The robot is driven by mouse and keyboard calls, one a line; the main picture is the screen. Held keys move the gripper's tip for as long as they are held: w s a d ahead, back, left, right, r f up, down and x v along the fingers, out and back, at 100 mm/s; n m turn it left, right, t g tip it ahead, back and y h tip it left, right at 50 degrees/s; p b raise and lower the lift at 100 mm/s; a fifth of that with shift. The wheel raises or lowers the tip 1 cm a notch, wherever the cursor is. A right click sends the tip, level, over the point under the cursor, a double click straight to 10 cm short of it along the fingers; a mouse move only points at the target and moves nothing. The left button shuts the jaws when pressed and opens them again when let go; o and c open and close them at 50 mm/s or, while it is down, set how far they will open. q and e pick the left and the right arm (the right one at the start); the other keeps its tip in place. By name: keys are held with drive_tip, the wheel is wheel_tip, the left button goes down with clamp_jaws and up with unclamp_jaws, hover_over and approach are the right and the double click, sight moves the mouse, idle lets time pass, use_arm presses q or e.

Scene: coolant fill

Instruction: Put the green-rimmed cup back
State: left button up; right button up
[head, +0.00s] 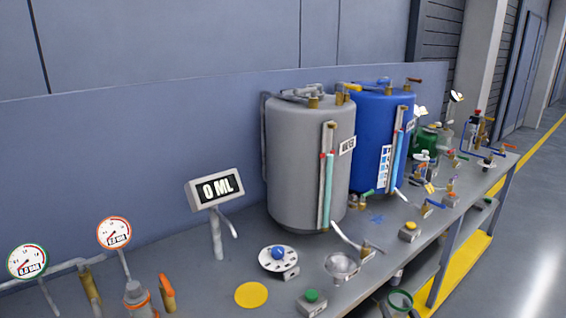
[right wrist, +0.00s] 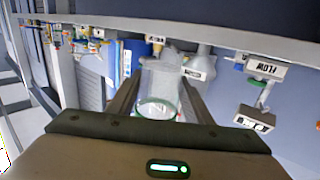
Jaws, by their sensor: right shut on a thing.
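The green-rimmed cup (head: 401,297) shows at the bottom edge of the head view, in front of the bench's front edge. Its clear body and green rim (right wrist: 160,112) show in the right wrist view. My right gripper (right wrist: 158,92) is shut on the cup, with one dark finger on each side of it. In the head view only a small part of this gripper (head: 388,304) shows beside the cup, cut off by the frame's bottom edge. My left gripper is not in view.
The grey bench (head: 215,275) carries a grey tank (head: 300,170), a blue tank (head: 370,130), a 0 ML display (head: 216,188), a white dial (head: 278,259), a green button (head: 311,297) and a metal funnel (head: 341,265). A flat yellow disc (head: 251,295) on the bench is bare.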

drive_tip(key=s+a+r, duration=0.5)
drive_tip(key=r, duration=0.3)
drive_tip(key=s+a+r+h, duration=0.1)
drive_tip(key=s+a+r, duration=0.4)
drive_tip(key=r, duration=0.3)
drive_tip(key=shift+s+a+r+m, duration=0.2)
drive_tip(key=shift+r+m, duration=0.05)
drive_tip(key=shift+m, duration=0.15)
drive_tip(key=s+f, duration=0.3)
drive_tip(key=s, duration=0.6)
drive_tip(key=shift+s+f, duration=0.3)
drive_tip(key=shift+f, duration=0.05)
